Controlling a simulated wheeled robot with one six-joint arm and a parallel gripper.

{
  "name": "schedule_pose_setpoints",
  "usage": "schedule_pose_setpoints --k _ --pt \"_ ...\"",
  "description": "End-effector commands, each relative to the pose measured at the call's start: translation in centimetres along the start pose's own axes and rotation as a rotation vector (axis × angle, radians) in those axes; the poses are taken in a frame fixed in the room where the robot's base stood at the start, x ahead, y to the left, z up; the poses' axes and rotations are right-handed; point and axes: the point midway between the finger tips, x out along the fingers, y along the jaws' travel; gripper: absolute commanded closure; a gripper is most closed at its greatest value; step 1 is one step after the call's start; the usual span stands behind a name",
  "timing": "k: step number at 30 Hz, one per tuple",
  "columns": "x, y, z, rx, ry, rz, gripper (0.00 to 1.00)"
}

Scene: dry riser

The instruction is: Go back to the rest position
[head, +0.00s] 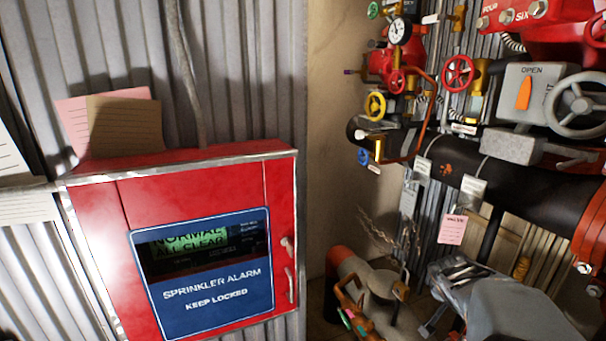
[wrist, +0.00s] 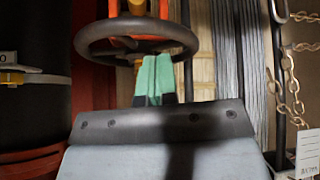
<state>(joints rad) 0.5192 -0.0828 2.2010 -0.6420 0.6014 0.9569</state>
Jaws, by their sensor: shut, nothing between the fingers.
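My gripper (wrist: 153,82) shows in the wrist view as two green fingertips pressed together above a dark bolted bar. Nothing is between them. Just beyond the tips is a dark handwheel (wrist: 92,46) on an orange and yellow stem; I cannot tell whether the tips touch it. In the head view, grey parts of my arm fill the bottom right corner, low in front of the pipework, and the fingertips cannot be made out clearly there.
A red sprinkler alarm cabinet (head: 190,195) hangs on the corrugated wall at left. At right is a black pipe (head: 520,190) with a red handwheel (head: 458,73), a grey handwheel (head: 578,104), gauges and paper tags. Chains (wrist: 292,85) hang at the wrist view's right.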

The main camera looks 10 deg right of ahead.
Motion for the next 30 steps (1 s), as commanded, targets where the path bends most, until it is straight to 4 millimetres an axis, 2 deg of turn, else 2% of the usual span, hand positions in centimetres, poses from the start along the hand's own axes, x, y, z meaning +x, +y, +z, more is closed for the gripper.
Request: schedule_pose_setpoints --k 1,6,12,15,21,30 --pt "-2.2 -1.6 1.8 -0.085 -0.018 -0.047 1.00" --pt "-8.1 -4.8 8.6 -0.385 -0.104 -0.206 1.00" --pt "-13.1 -6.2 15.5 -0.692 -0.174 -0.397 1.00" --pt "-14.6 -6.3 17.8 -0.798 -0.193 -0.469 1.00" --pt "-15.9 -6.2 19.9 -0.897 -0.208 -0.538 1.00" --pt "-16.0 -6.2 20.0 -0.904 -0.209 -0.542 1.00"
